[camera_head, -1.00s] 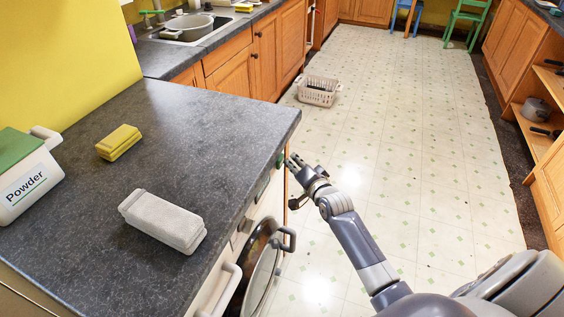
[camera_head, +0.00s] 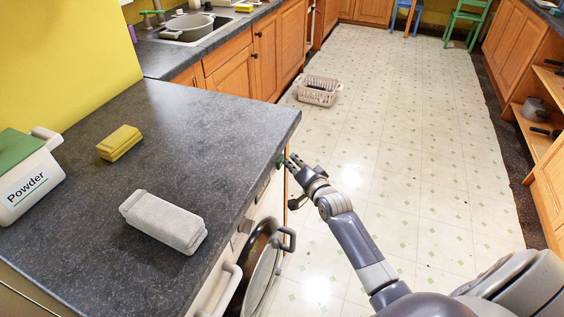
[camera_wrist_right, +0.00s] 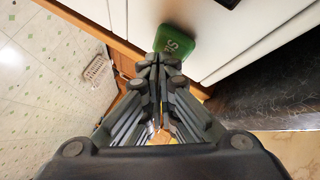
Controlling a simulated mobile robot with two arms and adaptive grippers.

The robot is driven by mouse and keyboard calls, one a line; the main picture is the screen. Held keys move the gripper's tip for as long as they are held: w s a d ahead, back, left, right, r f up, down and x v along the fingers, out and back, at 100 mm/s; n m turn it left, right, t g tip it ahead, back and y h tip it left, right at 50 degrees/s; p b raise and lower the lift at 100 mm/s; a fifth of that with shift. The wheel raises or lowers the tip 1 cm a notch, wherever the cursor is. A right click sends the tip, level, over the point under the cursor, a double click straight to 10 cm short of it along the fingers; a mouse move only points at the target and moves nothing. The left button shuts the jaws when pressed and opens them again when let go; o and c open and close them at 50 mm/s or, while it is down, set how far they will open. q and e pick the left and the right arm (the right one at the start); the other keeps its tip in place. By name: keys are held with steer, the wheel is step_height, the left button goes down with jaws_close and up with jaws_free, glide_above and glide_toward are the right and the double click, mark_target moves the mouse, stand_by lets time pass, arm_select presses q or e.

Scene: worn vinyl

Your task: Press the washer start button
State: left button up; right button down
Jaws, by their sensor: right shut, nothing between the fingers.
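The washer's white front (camera_head: 207,293) is under the dark counter, and its round door (camera_head: 265,275) with a grey handle shows below the counter edge. The green start button (camera_wrist_right: 177,40), with pale lettering, sits on the white panel in the right wrist view. In the head view only a sliver of green (camera_head: 280,161) shows at the counter edge. My right gripper (camera_head: 290,162) is shut and empty beside it. In the wrist view its fingertips (camera_wrist_right: 162,62) overlap the button's lower edge; I cannot tell whether they touch. My left gripper is not in view.
On the counter are a powder box (camera_head: 25,180), a yellow sponge (camera_head: 119,143) and a grey-white block (camera_head: 163,222). A laundry basket (camera_head: 318,91) stands on the floor beyond my arm. The floor to the right is clear.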

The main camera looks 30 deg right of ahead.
steer(key=shift+s+d, duration=0.35)
steer(key=shift+s, duration=0.05)
steer(key=s+d, duration=0.1)
steer(key=s, duration=0.1)
steer(key=s+d+p, duration=0.1)
steer(key=s+d, duration=0.1)
steer(key=shift+d, duration=0.1)
stand_by(0.4)
steer(key=shift+w, duration=0.1)
stand_by(0.5)
